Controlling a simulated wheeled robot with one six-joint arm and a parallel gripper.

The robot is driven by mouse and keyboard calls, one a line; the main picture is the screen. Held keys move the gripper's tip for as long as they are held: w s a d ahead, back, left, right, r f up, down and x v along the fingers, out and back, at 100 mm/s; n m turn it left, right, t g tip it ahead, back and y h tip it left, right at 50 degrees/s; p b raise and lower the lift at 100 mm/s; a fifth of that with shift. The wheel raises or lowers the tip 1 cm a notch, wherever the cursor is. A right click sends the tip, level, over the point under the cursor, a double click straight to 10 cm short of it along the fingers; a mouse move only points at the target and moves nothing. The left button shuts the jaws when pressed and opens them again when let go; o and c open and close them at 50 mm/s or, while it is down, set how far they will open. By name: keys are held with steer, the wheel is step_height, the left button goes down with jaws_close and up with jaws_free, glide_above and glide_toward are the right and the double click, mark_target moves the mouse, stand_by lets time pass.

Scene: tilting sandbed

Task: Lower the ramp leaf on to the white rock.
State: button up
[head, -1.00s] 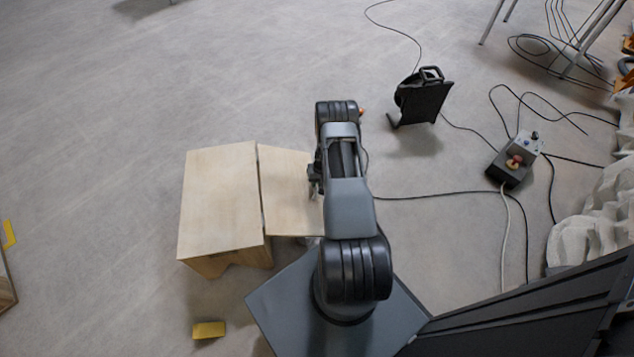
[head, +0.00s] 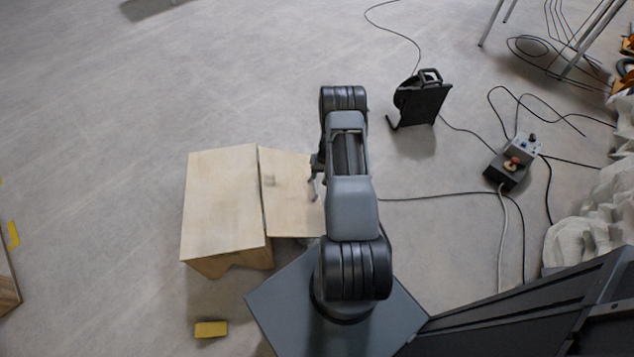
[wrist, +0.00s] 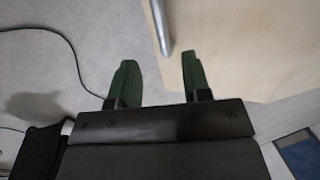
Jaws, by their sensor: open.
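The ramp leaf (head: 288,210) is a pale wooden panel beside the right edge of a wooden box top (head: 222,205) in the head view, with a narrow gap between them. My arm covers its right side. In the wrist view the leaf (wrist: 235,50) fills the upper right, with a grey metal bar (wrist: 163,28) along its edge. My gripper (wrist: 157,66) has two green fingers, spread apart with nothing between them, near the leaf's edge below the bar. In the head view my gripper (head: 314,178) shows at the leaf's right side. I cannot make out a white rock with certainty.
A black stand (head: 420,100) and a control box with a red button (head: 514,163) stand to the right, with cables on the floor. A crumpled whitish mass (head: 592,215) lies at the far right. A yellow block (head: 211,329) lies in front. The floor at left is mostly clear.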

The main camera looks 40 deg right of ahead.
step_height(320, 180, up, 6)
steer(key=d+p, duration=0.1)
steer(key=shift+s+r, duration=0.2)
steer(key=shift+s, duration=0.1)
